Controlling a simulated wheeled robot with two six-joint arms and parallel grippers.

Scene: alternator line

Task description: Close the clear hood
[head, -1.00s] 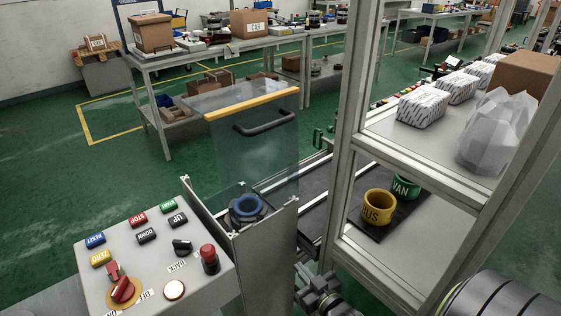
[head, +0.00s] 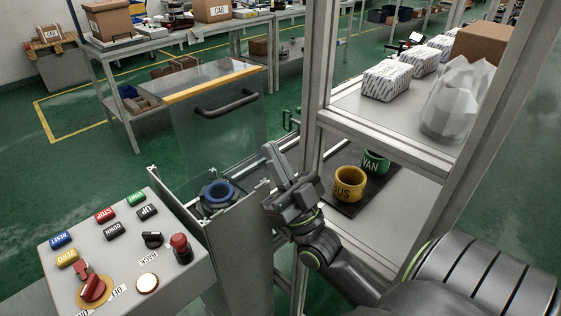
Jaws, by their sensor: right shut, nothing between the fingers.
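The clear hood (head: 218,125) is a transparent panel with a yellow top edge and a dark bar handle (head: 226,104). It stands raised, tilted, above and behind the metal housing (head: 238,245). A blue ring-shaped part (head: 218,193) sits inside the housing below the hood. My right gripper (head: 272,150) is shut and empty. It points up, to the right of the hood and lower than the handle, apart from the handle. My left gripper is not in view.
A control box (head: 125,240) with several coloured buttons stands at the front left. A metal-framed shelf (head: 375,125) rises close on the right, with wrapped packages (head: 388,80), a yellow BUS ring (head: 349,184) and a green VAN ring (head: 375,163). Worktables (head: 150,45) stand behind.

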